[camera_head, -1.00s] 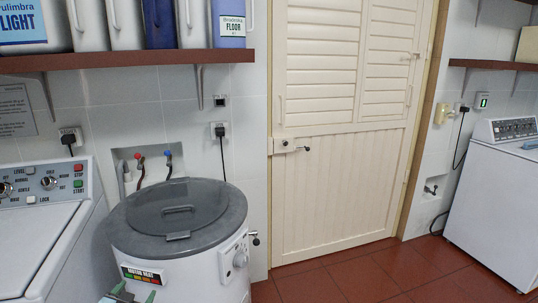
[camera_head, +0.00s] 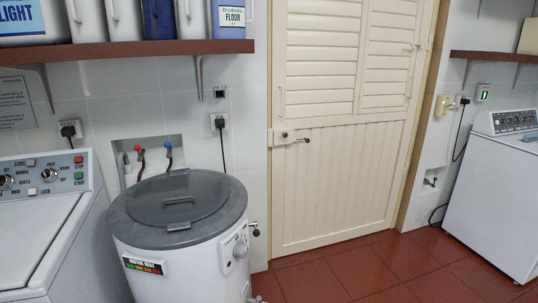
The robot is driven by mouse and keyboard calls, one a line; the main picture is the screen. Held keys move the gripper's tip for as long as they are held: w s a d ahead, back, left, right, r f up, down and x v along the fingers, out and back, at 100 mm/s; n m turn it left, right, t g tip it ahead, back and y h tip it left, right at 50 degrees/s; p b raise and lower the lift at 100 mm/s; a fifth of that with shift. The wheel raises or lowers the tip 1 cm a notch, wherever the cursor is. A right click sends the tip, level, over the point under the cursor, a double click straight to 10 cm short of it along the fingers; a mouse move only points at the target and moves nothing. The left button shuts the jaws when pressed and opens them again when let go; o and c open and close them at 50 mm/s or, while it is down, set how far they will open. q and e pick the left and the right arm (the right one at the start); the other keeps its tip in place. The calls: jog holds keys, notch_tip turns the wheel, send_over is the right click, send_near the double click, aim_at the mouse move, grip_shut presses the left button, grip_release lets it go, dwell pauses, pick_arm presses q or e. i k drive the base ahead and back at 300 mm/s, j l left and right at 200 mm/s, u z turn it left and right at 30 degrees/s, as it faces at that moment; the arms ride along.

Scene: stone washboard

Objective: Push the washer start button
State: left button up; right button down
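A white washer (camera_head: 35,230) stands at the left, its lid closed. Its control panel (camera_head: 30,190) has knobs and small labelled buttons. The green start button (camera_head: 79,176) is at the panel's right end, just below the red stop button (camera_head: 78,160). Neither gripper shows in the head view, so I cannot see how either stands relative to the button.
A round white tub with a grey lid (camera_head: 180,207) stands close to the washer's right side. A shelf (camera_head: 130,54) with bottles hangs above. A second white machine (camera_head: 495,200) is far right. Red floor (camera_head: 370,268) is clear before the cream door (camera_head: 340,180).

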aim_at(77, 176)
jog(key=u, duration=1.85)
